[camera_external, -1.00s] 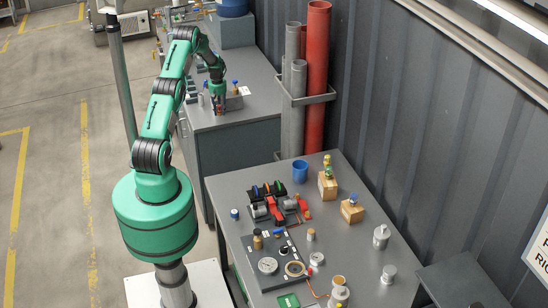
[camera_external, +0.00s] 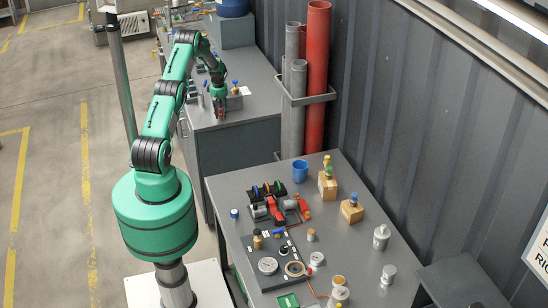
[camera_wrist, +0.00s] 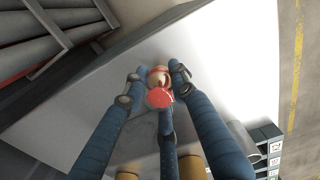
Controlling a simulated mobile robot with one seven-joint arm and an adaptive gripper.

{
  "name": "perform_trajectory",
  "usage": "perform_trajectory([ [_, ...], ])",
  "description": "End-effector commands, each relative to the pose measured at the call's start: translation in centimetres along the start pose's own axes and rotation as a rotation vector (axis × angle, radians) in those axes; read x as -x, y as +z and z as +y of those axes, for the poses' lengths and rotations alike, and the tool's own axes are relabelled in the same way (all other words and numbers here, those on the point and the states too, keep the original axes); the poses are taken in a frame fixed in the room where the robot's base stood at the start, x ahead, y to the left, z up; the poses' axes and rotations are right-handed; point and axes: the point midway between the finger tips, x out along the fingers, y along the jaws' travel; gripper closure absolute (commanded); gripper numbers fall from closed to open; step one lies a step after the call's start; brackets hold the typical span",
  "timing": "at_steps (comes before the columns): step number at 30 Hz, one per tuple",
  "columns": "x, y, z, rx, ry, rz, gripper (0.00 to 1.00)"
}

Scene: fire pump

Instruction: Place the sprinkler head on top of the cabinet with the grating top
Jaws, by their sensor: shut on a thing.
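The sprinkler head (camera_wrist: 158,82), a small brass piece with a red disc, sits between the blue fingers of my gripper (camera_wrist: 157,84) in the wrist view. My gripper is shut on it. In the external view my gripper (camera_external: 220,112) points down close over the front left of a grey cabinet (camera_external: 258,113) at the back. The cabinet top also shows pale beneath the fingers in the wrist view (camera_wrist: 205,55). I cannot make out a grating on it, nor whether the sprinkler head touches it.
A small grey box (camera_external: 235,101) and several small fittings stand close to my gripper. Grey and red pipes (camera_external: 316,80) stand in a rack beyond the cabinet's right side. A nearer table (camera_external: 350,255) carries gauges, valves and a blue cup (camera_external: 300,171).

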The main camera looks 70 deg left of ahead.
Motion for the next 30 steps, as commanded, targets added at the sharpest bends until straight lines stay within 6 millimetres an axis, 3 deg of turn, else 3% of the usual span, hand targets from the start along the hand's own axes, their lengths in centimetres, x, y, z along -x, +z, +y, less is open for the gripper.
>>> perform_trajectory([
  [16,-0.95,0.0,0.0,0.0,0.0,0.0,1.0],
  [17,-0.98,0.01,-0.01,0.0,0.0,0.0,0.72],
  [19,-0.9,0.0,-0.01,0.0,0.0,0.0,0.58],
  [30,-0.82,0.01,-0.01,0.0,0.0,0.0,0.55],
])
